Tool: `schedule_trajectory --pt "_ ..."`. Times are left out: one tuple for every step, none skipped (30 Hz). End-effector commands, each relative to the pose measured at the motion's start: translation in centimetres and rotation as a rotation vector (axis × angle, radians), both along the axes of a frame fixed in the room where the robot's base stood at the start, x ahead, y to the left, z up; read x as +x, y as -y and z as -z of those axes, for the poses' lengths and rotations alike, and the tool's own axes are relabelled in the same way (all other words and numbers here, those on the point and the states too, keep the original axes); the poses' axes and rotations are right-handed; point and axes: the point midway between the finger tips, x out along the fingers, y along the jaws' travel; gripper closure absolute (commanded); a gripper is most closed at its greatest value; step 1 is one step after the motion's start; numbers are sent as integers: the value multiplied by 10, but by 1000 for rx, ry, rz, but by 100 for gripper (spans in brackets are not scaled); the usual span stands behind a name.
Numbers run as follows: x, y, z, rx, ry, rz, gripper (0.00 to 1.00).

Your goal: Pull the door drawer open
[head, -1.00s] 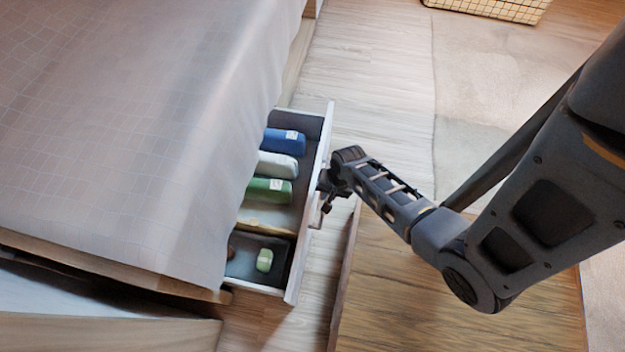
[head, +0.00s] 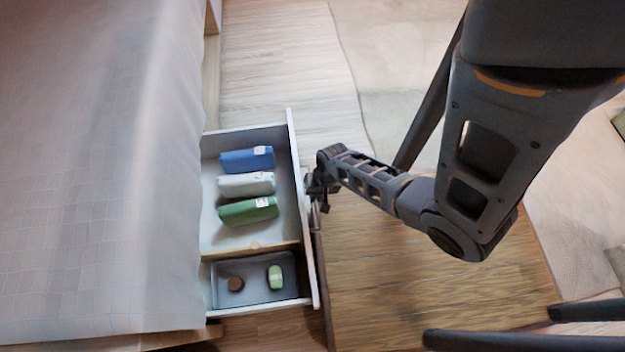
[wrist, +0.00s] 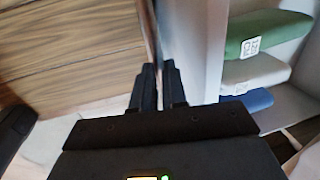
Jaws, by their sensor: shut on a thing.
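The drawer (head: 296,150) under the bed stands well out from the bed frame, its inside in view. Its front panel, seen edge-on, faces right in the head view. My gripper (head: 314,200) is at the outer face of the front, near its middle, shut on the drawer's handle; the handle itself is mostly hidden by the fingers. In the wrist view my gripper (wrist: 158,85) has its fingers close together beside the drawer front (wrist: 190,40). Inside lie a blue roll (head: 247,160), a white roll (head: 247,184) and a green roll (head: 248,211).
A small tray compartment (head: 255,296) in the drawer holds a green item (head: 276,277) and a brown round item (head: 236,284). The bed (head: 90,190) fills the left. A wooden piece of furniture (head: 430,290) stands close to the right of the drawer front, leaving little gap.

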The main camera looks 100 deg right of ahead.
Motion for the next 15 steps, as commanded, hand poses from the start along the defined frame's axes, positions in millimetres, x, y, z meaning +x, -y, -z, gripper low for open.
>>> schedule_trajectory --pt "-2 -1 1 1 -3 1 100" --pt "-2 -1 1 1 -3 0 100" --pt "-2 0 1 1 -3 0 100" --pt "-2 0 1 1 -3 0 100" --pt "-2 0 1 1 -3 0 100" --pt "-2 0 1 1 -3 0 100" --pt "-2 -1 1 1 -3 0 100" --pt "-2 0 1 1 -3 0 100" --pt "-2 -1 1 1 -3 1 86" --pt "-2 0 1 1 -3 1 83" --pt "-1 0 1 1 -2 1 80" --pt "-1 0 1 1 -2 1 76" --pt "-1 0 1 1 -2 1 73" --pt "-1 0 1 0 -2 0 70" --pt "-1 0 1 0 -1 0 66"
